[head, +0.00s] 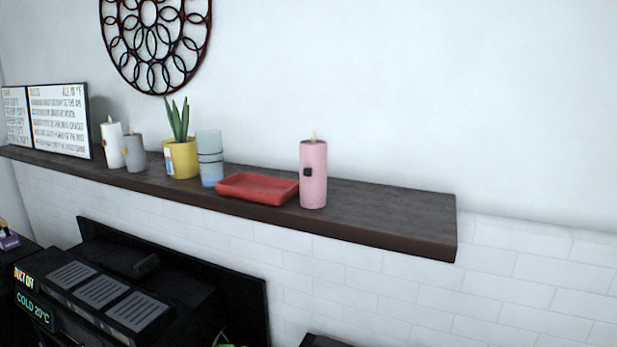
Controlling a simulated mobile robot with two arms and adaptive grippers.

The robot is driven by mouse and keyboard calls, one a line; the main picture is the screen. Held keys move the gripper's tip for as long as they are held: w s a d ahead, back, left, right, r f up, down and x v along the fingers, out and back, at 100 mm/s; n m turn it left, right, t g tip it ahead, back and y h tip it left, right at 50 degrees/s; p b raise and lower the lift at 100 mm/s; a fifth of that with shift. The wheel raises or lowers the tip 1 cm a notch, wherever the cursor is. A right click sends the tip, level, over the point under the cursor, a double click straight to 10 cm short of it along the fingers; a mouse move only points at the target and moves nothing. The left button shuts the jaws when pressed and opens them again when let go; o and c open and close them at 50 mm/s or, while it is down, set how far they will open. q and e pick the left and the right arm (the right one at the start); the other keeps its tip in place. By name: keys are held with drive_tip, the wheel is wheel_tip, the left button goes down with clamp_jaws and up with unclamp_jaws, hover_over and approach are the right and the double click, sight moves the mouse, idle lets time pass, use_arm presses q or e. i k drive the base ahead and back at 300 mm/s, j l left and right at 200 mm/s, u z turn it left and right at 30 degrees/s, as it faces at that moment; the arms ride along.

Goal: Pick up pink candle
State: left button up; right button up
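The pink candle (313,180) stands upright on the dark wooden shelf (400,218), near the shelf's front edge and towards its right end. It has a small dark square on its side and a short wick area on top. It stands close to the right end of a red tray (257,189); I cannot tell if they touch. Neither of my grippers is in view.
Left of the tray stand a blue-grey glass (209,160), a yellow plant pot (181,158), a grey candle (134,153), a white candle (113,145) and a lettered board (60,120). The shelf right of the pink candle is bare. A black appliance (180,295) sits below.

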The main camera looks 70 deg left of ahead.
sight(312, 152)
drive_tip(key=u, duration=2.2)
